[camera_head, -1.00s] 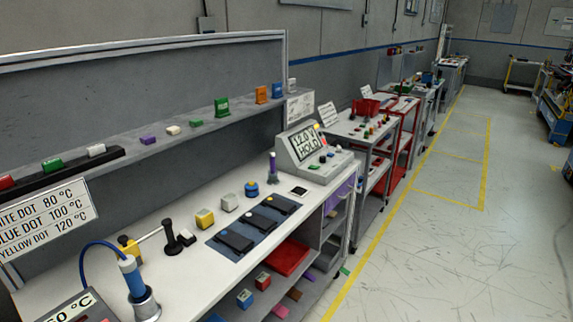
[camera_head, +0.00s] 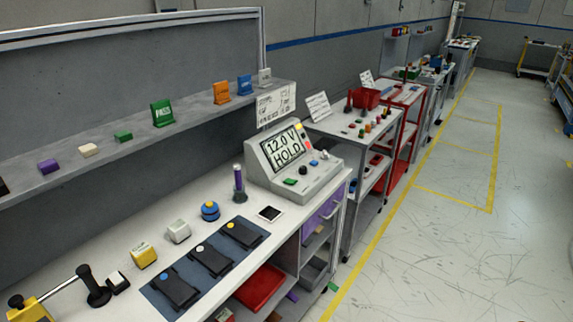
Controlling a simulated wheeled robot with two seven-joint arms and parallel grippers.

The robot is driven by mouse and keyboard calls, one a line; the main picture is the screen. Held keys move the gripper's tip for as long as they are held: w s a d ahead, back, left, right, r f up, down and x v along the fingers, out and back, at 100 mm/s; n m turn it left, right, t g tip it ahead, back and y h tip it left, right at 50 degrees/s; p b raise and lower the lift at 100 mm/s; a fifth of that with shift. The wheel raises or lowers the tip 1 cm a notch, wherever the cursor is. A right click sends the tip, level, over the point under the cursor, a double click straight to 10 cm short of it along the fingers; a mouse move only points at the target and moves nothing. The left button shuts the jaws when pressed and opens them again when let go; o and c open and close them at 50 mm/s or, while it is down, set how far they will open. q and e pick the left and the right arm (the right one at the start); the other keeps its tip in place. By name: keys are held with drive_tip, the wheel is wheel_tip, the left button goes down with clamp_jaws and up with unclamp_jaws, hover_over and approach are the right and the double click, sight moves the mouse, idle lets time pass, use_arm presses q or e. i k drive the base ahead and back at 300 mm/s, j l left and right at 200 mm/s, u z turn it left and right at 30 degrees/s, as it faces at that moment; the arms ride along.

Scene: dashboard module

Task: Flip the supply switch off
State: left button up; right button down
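The power supply (camera_head: 292,160) is a grey console with a sloped front at the far right end of the white bench. Its screen (camera_head: 284,149) reads "12.0 V HOLD". Yellow and red parts sit beside the screen. I cannot tell which of these is the supply switch or how it is set. Neither of my grippers is in view.
A blue mat (camera_head: 165,294) with several black modules lies on the bench. A shelf (camera_head: 200,116) runs above. The floor at right is clear.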

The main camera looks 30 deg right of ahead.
sight(288, 181)
drive_tip(key=i+l, duration=0.15)
drive_tip(key=l, duration=0.2)
drive_tip(key=i+l, duration=0.15)
drive_tip(key=l, duration=0.2)
drive_tip(key=i+l, duration=0.1)
drive_tip(key=l, duration=0.25)
drive_tip(key=i+l, duration=0.15)
drive_tip(key=l, duration=0.15)
drive_tip(key=i+l+u, duration=0.1)
drive_tip(key=l, duration=0.25)
